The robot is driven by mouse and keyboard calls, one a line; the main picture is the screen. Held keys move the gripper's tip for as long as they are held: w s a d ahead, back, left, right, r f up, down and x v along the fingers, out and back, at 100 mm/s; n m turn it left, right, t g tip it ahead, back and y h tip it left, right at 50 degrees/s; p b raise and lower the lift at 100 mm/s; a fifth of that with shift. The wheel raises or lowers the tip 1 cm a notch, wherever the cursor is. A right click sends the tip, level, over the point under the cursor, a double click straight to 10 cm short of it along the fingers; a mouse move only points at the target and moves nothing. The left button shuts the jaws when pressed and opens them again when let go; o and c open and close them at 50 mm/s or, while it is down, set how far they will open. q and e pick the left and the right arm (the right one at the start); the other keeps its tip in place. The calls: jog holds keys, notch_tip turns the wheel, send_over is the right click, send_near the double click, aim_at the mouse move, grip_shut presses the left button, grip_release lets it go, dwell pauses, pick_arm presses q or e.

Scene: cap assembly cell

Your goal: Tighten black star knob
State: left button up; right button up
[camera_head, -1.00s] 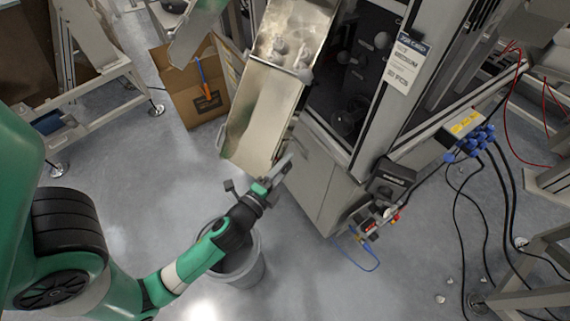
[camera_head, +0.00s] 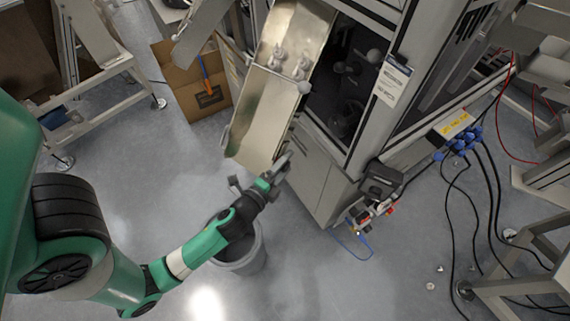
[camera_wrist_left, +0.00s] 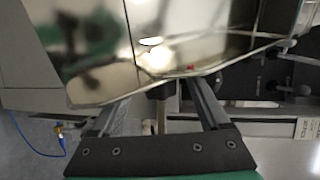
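The black star knob cannot be made out for certain. In the left wrist view a small dark part (camera_wrist_left: 160,91) sits under the lower edge of a shiny metal chute (camera_wrist_left: 180,50), with a thin post below it, and may be the knob. It appears between my fingers. My left gripper (camera_head: 258,173) is open at the lower end of the chute (camera_head: 262,120) in the head view. Its two spread fingers also show in the left wrist view (camera_wrist_left: 158,95), partly overlapped by the chute's edge. I cannot tell whether they touch anything. My right gripper is not in view.
A grey machine cabinet (camera_head: 322,178) stands right of the chute. A grey bin (camera_head: 243,252) stands below my left wrist. A cardboard box (camera_head: 195,85) is behind at left. Black cables (camera_head: 480,190) hang at right. Open floor lies at the lower middle.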

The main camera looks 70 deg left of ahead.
pick_arm(q)
jog(key=b+v, duration=0.2)
jog(key=v, duration=0.9)
jog(key=shift+s+d, duration=0.2)
jog(key=shift+s, duration=0.1)
jog(key=shift+r, duration=0.1)
